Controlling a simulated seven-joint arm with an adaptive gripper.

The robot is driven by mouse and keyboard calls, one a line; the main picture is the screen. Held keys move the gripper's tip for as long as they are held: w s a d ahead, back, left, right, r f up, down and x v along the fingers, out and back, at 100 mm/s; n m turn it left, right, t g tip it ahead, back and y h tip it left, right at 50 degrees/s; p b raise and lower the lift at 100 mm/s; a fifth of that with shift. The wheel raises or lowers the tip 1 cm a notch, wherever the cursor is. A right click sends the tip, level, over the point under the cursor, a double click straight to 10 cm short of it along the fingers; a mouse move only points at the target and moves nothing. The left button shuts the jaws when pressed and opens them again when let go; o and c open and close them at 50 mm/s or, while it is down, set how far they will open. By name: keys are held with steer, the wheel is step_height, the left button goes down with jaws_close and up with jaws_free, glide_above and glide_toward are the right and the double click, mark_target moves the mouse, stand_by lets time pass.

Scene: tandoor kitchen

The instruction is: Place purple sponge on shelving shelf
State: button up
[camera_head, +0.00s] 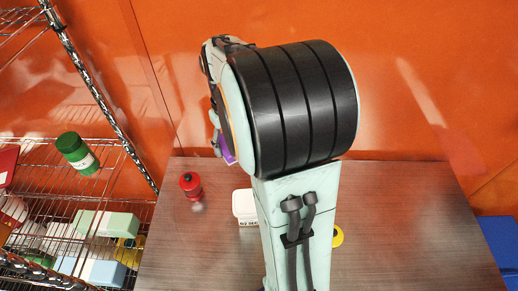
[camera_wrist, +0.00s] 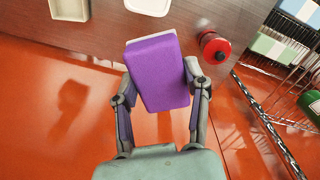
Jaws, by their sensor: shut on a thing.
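The purple sponge (camera_wrist: 160,75) is a block with a paler end, held between the two fingers of my gripper (camera_wrist: 157,88). In the wrist view it fills the space between the fingers, in front of the table edge. In the head view only a small purple patch (camera_head: 228,155) shows, because my arm hides most of it and most of my gripper (camera_head: 217,133). The wire shelving (camera_head: 75,205) stands at the left in the head view, with several shelves. It also shows at the right of the wrist view (camera_wrist: 292,78).
A green jar (camera_head: 77,153) and pale green boxes (camera_head: 105,223) take up parts of the shelves. A red bottle (camera_head: 190,186) stands on the brown table (camera_head: 400,225) near the shelving, by a white container (camera_head: 243,205). A chrome post (camera_head: 98,92) edges the shelving.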

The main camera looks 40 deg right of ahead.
steer(key=s+d+f+m, duration=0.3)
steer(key=s+d+f, duration=0.4)
steer(key=s+d, duration=0.4)
steer(key=m, duration=0.4)
glide_above(359, 250)
step_height(359, 250, down, 8)
step_height(359, 250, down, 7)
steer(key=shift+f, duration=0.2)
steer(key=o, duration=0.4)
steer(key=shift+f, duration=0.15)
steer(key=o, duration=0.4)
